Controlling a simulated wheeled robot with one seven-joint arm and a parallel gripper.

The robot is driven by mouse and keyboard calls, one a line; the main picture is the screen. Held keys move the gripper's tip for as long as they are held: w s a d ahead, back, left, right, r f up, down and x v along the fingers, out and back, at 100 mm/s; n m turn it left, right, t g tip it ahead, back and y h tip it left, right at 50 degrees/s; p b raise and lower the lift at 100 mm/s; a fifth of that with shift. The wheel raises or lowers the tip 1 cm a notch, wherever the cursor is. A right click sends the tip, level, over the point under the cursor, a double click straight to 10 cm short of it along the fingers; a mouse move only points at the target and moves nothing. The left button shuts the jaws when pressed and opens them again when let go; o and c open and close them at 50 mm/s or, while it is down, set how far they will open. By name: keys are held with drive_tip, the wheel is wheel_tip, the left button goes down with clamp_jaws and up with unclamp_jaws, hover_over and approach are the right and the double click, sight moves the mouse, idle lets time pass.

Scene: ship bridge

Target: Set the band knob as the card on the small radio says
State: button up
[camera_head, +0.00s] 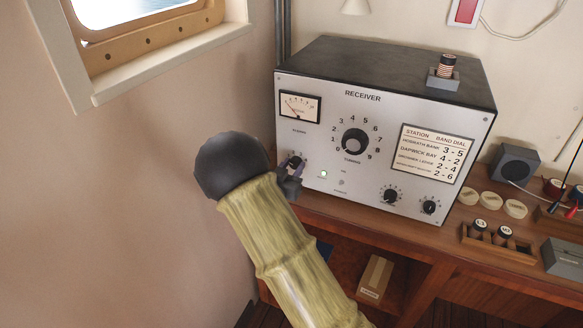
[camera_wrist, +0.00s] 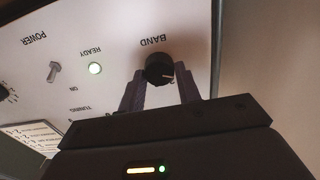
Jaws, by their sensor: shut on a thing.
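The white-faced receiver (camera_head: 330,215) stands on the wooden desk, with a station and band dial card (camera_head: 435,153) on its front. Its rows include "3 - 5", "4 - 2", "2 - 4" and "2 - 6"; the station names are small. The black band knob (camera_wrist: 160,68) is below an upside-down "BAND" label in the wrist view, with a pale mark at its right side. My gripper (camera_wrist: 160,86) is shut on the band knob, a finger at either side. In the head view my gripper (camera_head: 291,172) is at the receiver's lower left and partly covers the knob (camera_head: 297,159). I cannot make out a small radio with a card.
A round tuning knob (camera_head: 355,142) and two smaller knobs (camera_head: 390,195) are on the receiver. A pale ready lamp (camera_wrist: 95,68) and a toggle switch (camera_wrist: 54,71) are beside the band knob. A dark speaker-like box (camera_head: 515,162) and a rack of plugs (camera_head: 495,240) are at right.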

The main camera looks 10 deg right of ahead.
drive_tip(key=shift+f+m+b, duration=0.1)
drive_tip(key=shift+m+b, duration=0.2)
drive_tip(key=shift+b, duration=0.3)
drive_tip(key=m+b, duration=0.1)
drive_tip(key=b, duration=0.1)
drive_tip(key=shift+f+m+b, duration=0.15)
drive_tip(key=shift+m+b, duration=0.15)
drive_tip(key=shift+b, duration=0.05)
drive_tip(key=m+b, duration=0.3)
drive_tip(key=b, duration=0.2)
drive_tip(key=shift+f, duration=0.1)
drive_tip(key=m+b, duration=0.2)
drive_tip(key=b, duration=0.1)
drive_tip(key=shift+m+b, duration=0.4)
drive_tip(key=shift+s+r+m+b, duration=0.1)
drive_tip(key=shift+r+m+b, duration=0.15)
drive_tip(key=shift+m+b, duration=0.2)
drive_tip(key=o, duration=0.9)
drive_tip(key=shift+o, duration=0.2)
